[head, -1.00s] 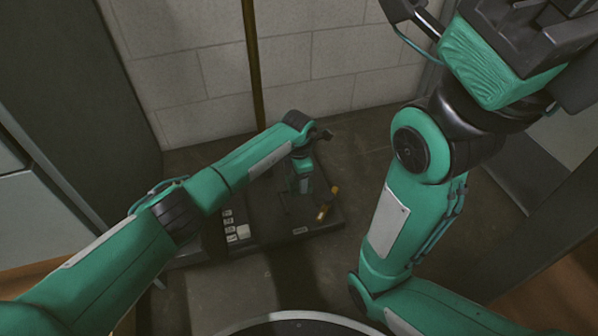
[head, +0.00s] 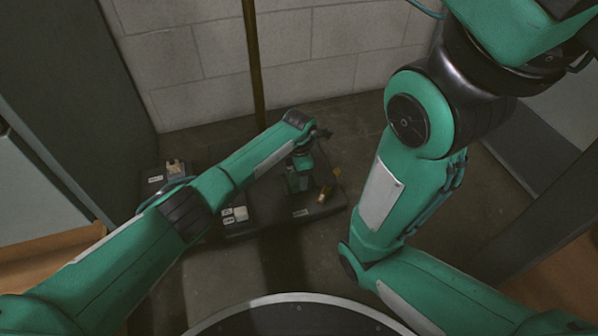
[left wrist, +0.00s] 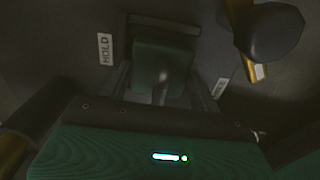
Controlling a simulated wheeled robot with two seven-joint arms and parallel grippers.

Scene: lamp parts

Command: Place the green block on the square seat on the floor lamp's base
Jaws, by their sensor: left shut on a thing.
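The floor lamp's dark, flat base (head: 270,224) lies on the floor by the wall, with a brass pole (head: 257,70) rising behind it. My left gripper (head: 298,182) points down over the right part of the base. In the left wrist view my left gripper (left wrist: 162,88) is shut on the green block (left wrist: 165,58), which sits between its fingers. A dark raised edge (left wrist: 165,24) shows just beyond the block, probably part of the square seat. The block's underside is hidden, so I cannot tell whether it touches the seat. My right gripper is out of view.
A brass piece (head: 325,193) stands right beside my left gripper; its dark knob (left wrist: 272,30) shows in the left wrist view. A HOLD label (left wrist: 105,48) lies left of the block. A pale block (head: 240,213) and a tan-topped part (head: 175,168) sit further left.

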